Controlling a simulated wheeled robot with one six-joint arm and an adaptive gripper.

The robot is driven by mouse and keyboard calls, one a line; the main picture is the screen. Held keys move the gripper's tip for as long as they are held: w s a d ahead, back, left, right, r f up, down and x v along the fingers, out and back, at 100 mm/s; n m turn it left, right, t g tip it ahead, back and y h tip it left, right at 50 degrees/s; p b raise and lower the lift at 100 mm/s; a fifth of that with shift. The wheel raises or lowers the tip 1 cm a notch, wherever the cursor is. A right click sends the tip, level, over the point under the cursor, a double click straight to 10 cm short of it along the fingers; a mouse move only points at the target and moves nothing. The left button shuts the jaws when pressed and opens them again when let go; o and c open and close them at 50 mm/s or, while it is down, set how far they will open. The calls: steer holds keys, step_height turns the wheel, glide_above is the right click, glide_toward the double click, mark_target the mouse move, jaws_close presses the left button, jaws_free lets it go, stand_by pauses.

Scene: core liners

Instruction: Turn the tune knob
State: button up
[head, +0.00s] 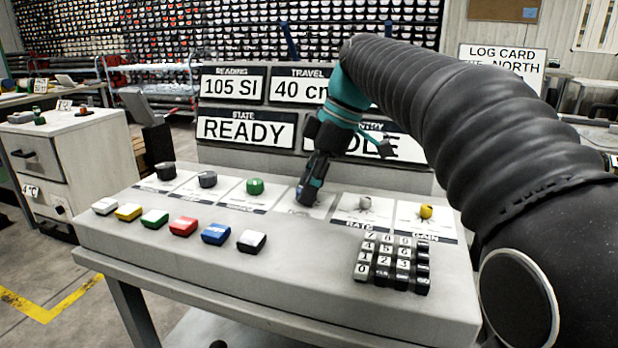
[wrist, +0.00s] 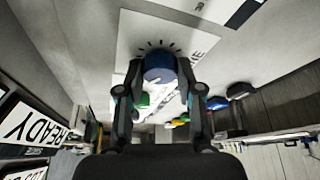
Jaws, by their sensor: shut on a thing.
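The tune knob (wrist: 160,66) is a round blue knob in the wrist view. It stands on a white label plate with tick marks, and the letters "NE" show beside it. My gripper (wrist: 160,74) is shut on it, with one finger on each side. In the head view my gripper (head: 308,192) points down at the knob row on the sloped panel, between the green knob (head: 255,186) and the pale rate knob (head: 365,204). It hides the tune knob there.
The panel (head: 300,262) also bears black and grey knobs at left, a yellow gain knob (head: 426,212), several coloured buttons (head: 183,227) and a keypad (head: 393,262). Display plates behind read "105 SI", "40 cm" and "READY" (head: 245,129); my arm partly covers another.

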steer(key=shift+n, duration=0.4)
steer(key=o, duration=1.2)
steer(key=shift+c, duration=0.2)
steer(key=shift+r, duration=0.1)
steer(key=v, duration=1.1)
steer(key=shift+w+d+r, duration=0.2)
steer(key=shift+r, duration=0.15)
